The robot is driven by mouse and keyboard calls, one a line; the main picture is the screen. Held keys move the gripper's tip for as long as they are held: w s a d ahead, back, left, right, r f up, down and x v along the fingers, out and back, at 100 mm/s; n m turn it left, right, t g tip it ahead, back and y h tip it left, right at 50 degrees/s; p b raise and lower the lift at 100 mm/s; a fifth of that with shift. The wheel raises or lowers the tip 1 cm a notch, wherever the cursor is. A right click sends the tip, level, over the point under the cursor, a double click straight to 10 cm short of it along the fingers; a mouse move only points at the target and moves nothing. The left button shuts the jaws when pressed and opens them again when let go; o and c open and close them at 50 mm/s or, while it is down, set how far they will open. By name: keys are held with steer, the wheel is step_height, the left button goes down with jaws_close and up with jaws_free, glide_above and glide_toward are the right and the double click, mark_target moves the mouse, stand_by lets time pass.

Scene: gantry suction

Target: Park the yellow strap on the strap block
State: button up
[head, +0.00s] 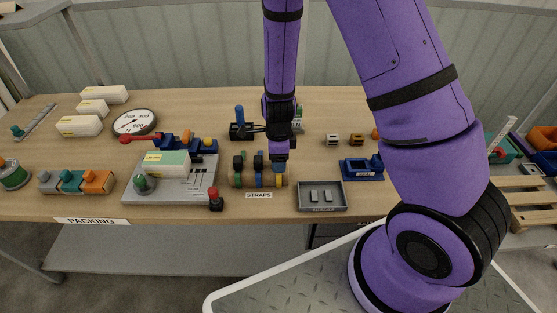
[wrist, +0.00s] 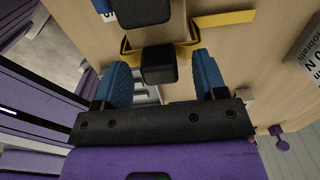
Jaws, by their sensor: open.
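The wooden strap block (head: 241,181) stands near the front edge of the bench behind a STRAPS label. A green strap, a blue strap and the yellow strap (head: 279,180) show on it, the yellow one at the right end. My gripper (head: 280,160) points down right over the yellow strap. In the wrist view the yellow strap (wrist: 187,50) shows with a black block-shaped piece (wrist: 158,65) between my open blue-padded fingers (wrist: 161,80). I see gaps on both sides of that piece. I cannot tell how the strap sits on the block below.
A grey tray (head: 321,206) with two small pieces lies just right of the strap block. A blue fixture (head: 361,170) stands farther right. A grey board (head: 195,190) with a white box and a red-knobbed joystick (head: 216,200) are to the left. A blue-handled black device (head: 240,127) stands behind.

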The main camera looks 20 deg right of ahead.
step_height(320, 180, up, 9)
steer(key=shift+r, duration=0.2)
stand_by(0.6)
